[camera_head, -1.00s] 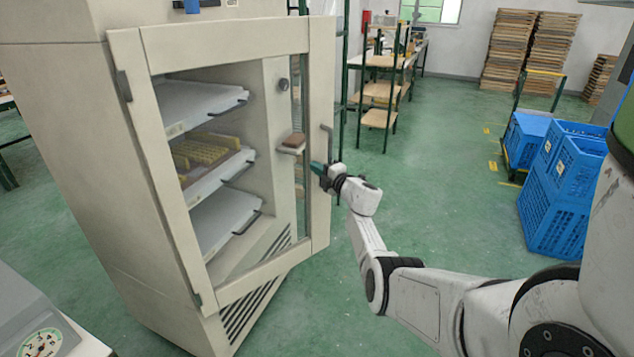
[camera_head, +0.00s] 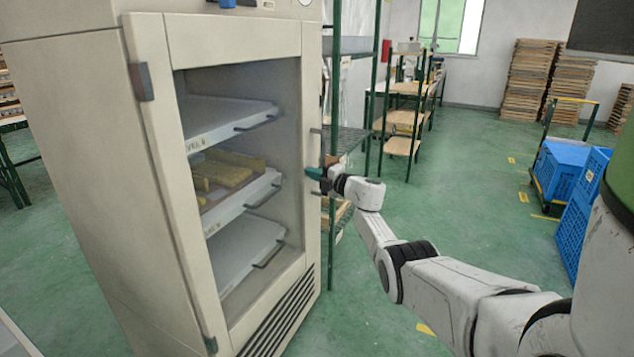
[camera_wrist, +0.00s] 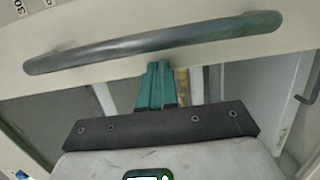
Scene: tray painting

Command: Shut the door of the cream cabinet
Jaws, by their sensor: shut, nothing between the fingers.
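The cream cabinet (camera_head: 70,160) stands at the left of the head view. Its door (camera_head: 180,210), a cream frame with a large window, lies against the front, flush or nearly so; I cannot tell whether a small gap is left at its handle side. My gripper (camera_head: 312,173) is shut and empty, with its teal fingertips at the door's right edge beside the handle. In the wrist view the dark bar handle (camera_wrist: 150,45) crosses above my shut fingers (camera_wrist: 157,85), which point at the door frame. Whether they touch it is not clear.
Trays on several levels (camera_head: 235,185) show through the window. A green-post rack (camera_head: 350,140) stands just behind the cabinet's right side. Blue crates (camera_head: 575,190) and pallet stacks (camera_head: 530,80) are at the right.

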